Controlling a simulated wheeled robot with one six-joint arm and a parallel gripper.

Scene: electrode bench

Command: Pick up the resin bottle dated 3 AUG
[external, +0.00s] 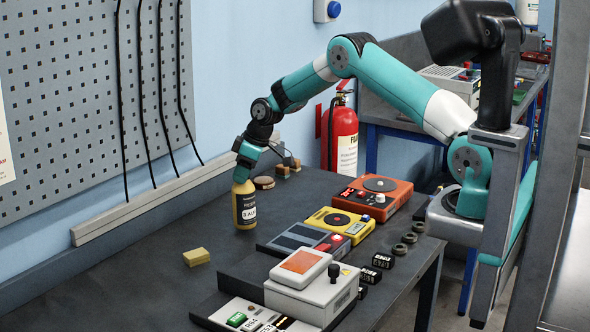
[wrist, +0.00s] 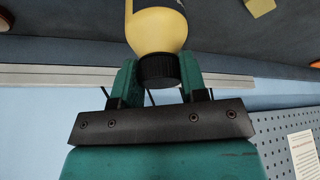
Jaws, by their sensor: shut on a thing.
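A yellow bottle (external: 245,221) with a dark label stands upright at the back of the bench, near the wall. A white strip on the label seems to read 3 AUG, though the print is small. My gripper (external: 244,180) comes down on the bottle from above and is shut on its top. In the wrist view the bottle (wrist: 160,30) has a black cap (wrist: 158,70) between the two green fingers of my gripper (wrist: 160,82). I cannot tell whether its base touches the bench.
A yellow block (external: 196,257) lies front-left of the bottle. Yellow (external: 336,222) and orange (external: 376,197) devices and a white box (external: 308,297) line the right side. Small wooden pieces (external: 264,182) lie behind the bottle. The dark bench (external: 140,275) is clear at left.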

